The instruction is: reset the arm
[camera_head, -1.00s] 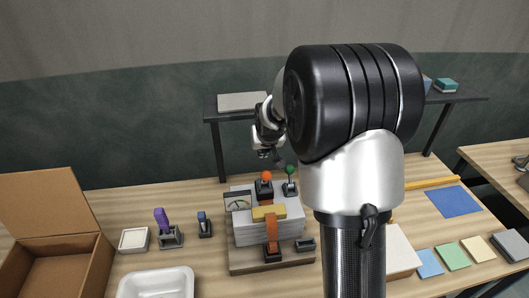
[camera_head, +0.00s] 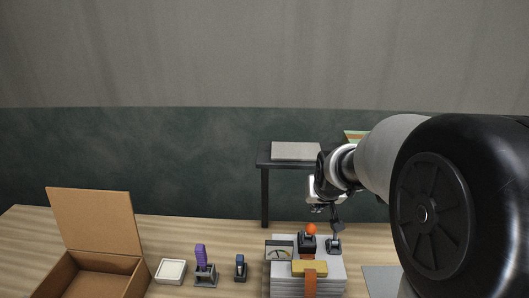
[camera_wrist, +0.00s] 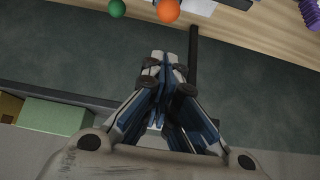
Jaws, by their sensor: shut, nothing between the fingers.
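My gripper (camera_head: 322,208) hangs above and behind the grey lever block in the head view, beside the orange ball knob (camera_head: 311,229). In the wrist view its fingers (camera_wrist: 170,58) are closed together with nothing between them. The orange knob (camera_wrist: 167,10) and a green ball knob (camera_wrist: 117,8) show at the top of the wrist view, apart from the fingertips. In the head view the green knob is hidden behind my gripper. My arm covers much of the right side.
The lever block (camera_head: 283,283) carries a gauge (camera_head: 279,250) and a yellow piece (camera_head: 309,268). To its left are a small blue-handled lever (camera_head: 240,266), a purple lever (camera_head: 201,257), a white dish (camera_head: 171,270) and an open cardboard box (camera_head: 97,222). A dark table (camera_head: 265,160) stands behind.

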